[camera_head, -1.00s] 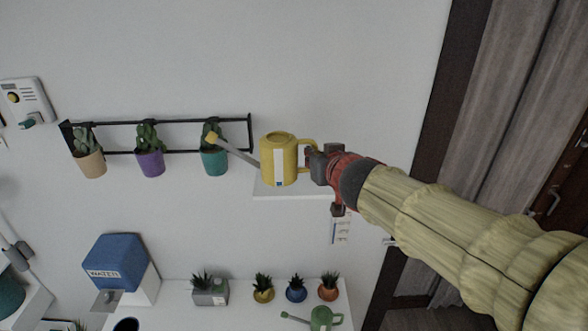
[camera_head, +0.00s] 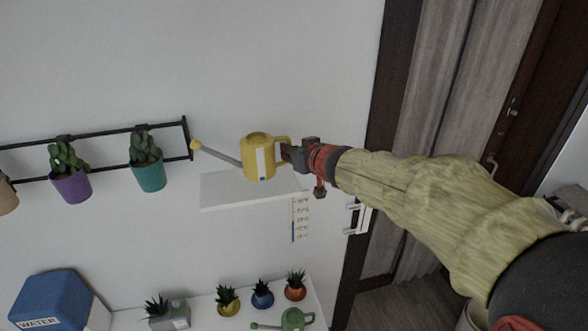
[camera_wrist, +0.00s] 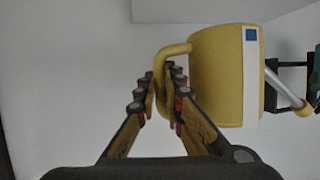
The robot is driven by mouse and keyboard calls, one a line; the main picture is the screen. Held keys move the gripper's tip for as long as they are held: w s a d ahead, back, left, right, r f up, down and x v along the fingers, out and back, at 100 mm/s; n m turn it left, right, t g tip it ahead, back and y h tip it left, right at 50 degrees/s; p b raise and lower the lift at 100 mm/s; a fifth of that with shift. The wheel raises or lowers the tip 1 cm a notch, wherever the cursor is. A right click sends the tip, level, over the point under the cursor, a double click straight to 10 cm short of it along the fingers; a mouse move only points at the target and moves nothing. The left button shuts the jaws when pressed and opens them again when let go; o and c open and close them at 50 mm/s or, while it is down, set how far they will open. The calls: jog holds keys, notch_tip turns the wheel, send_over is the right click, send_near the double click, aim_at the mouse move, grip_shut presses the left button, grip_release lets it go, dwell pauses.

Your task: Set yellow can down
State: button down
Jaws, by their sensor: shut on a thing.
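The yellow can (camera_head: 257,158) is a watering can with a grey spout that points left and a white stripe on its body. My gripper (camera_head: 291,154) is shut on its handle, at the can's right side. In the wrist view the fingers (camera_wrist: 162,82) close around the yellow handle, and the can's body (camera_wrist: 217,75) is right of them. The can is upright at the white wall shelf (camera_head: 222,192), over its right part in the head view. I cannot tell whether its base touches the shelf.
A black wall rack (camera_head: 110,136) with potted cacti is left of the shelf. Below, a white desk (camera_head: 205,318) holds several small plants, a green watering can (camera_head: 293,319) and a blue-topped water container (camera_head: 55,298). The shelf's left part is bare.

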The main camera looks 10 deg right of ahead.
jog(key=shift+w+d+f, duration=0.25)
jog(key=shift+d+f, duration=0.1)
jog(key=shift+f, duration=0.15)
jog(key=shift+w+d+f, duration=0.25)
jog(key=shift+d+f, duration=0.1)
jog(key=shift+f, duration=0.15)
jog(key=shift+d+f+b, duration=0.15)
jog(key=shift+f+b, duration=0.85)
jog(key=shift+f, duration=0.65)
jog(key=shift+w+f, duration=0.1)
jog(key=shift+f, duration=0.05)
jog(key=c, duration=1.9)
grip_release()
